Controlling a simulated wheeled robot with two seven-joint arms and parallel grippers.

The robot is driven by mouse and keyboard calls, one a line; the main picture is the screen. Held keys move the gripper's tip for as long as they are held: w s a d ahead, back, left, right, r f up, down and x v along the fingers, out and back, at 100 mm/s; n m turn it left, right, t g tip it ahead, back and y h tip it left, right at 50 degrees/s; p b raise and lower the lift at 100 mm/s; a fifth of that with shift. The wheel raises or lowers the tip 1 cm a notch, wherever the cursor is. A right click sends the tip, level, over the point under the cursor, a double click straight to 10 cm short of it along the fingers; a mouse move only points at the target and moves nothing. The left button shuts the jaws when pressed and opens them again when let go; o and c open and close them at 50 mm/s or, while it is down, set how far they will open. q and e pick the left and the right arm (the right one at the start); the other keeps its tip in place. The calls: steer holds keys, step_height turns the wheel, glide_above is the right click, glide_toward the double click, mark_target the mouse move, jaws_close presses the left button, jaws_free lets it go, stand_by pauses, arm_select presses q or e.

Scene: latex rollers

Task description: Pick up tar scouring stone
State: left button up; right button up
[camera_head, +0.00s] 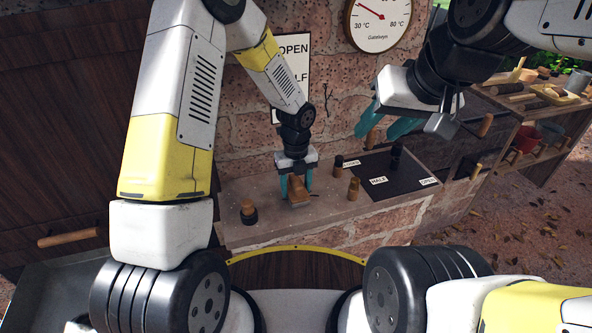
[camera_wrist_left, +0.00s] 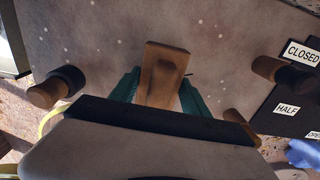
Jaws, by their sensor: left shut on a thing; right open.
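A brown block (camera_head: 299,189) with a raised, rounded middle, which looks like the tar scouring stone, is at the stone ledge. My left gripper (camera_head: 296,195) points down, and its teal fingers are shut on the block from both sides. In the left wrist view the block (camera_wrist_left: 165,58) sits between the two fingers (camera_wrist_left: 158,92), and its near end is hidden by the gripper body. I cannot tell whether it touches the ledge or is just above it. My right gripper (camera_head: 384,124) is open and empty, held above the ledge at the right.
The ledge (camera_head: 325,206) carries a dark-based wooden peg (camera_head: 248,211) at the left and another peg (camera_head: 354,188) at the right. A dark board (camera_head: 385,180) with labels lies further right. A brick wall (camera_head: 340,100) rises behind. Shelves (camera_head: 540,110) stand at far right.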

mark_target(297, 183)
arm_select(q)
step_height(297, 183, up, 2)
steer(key=shift+w+r, duration=0.1)
steer(key=shift+r, duration=0.05)
steer(key=shift+s+d+r, duration=0.15)
steer(key=shift+s+r, duration=0.05)
steer(key=shift+s, duration=0.55)
steer(key=s+d+r, duration=0.1)
steer(key=s+d, duration=0.1)
steer(key=s, duration=1.2)
steer(key=shift+s+d+r, duration=0.15)
steer(key=shift+s+d, duration=0.05)
steer(key=shift+d, duration=0.1)
